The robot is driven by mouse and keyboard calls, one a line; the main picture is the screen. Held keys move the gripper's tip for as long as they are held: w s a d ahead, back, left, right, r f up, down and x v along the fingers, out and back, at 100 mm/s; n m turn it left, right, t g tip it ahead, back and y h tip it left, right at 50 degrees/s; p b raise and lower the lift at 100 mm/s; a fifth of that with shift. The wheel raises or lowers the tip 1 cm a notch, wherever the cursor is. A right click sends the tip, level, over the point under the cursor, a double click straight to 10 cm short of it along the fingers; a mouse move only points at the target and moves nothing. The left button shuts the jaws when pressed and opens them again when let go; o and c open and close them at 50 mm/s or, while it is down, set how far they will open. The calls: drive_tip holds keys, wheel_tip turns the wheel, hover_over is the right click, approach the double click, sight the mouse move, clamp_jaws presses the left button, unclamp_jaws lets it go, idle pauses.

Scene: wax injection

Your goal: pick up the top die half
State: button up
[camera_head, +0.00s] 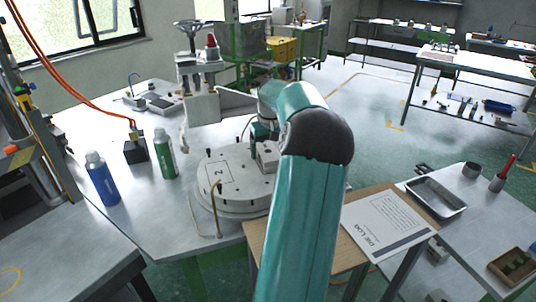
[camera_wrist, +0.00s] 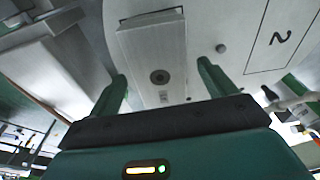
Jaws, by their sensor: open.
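A grey metal block, seemingly the die with its top half (camera_wrist: 150,42), shows in the wrist view between and beyond my two green fingers. It has a dark round hole near its near end. In the head view the block (camera_head: 267,158) sits on the round pale turntable (camera_head: 226,190), close to the arm. My gripper (camera_wrist: 162,72) is open, with one finger to each side of the block's near end and nothing held. In the head view my gripper (camera_head: 262,134) is partly hidden by my arm. I cannot make out a seam between die halves.
The turntable is marked "2" and has small dark knobs. A green bottle (camera_head: 164,154), a blue bottle (camera_head: 102,180) and a black box with orange hoses (camera_head: 136,149) stand left. At right are a paper sheet (camera_head: 388,224) and a metal tray (camera_head: 436,195).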

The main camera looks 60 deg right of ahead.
drive_tip(key=c, duration=1.2)
drive_tip(key=shift+c, duration=0.2)
drive_tip(key=shift+r, duration=0.15)
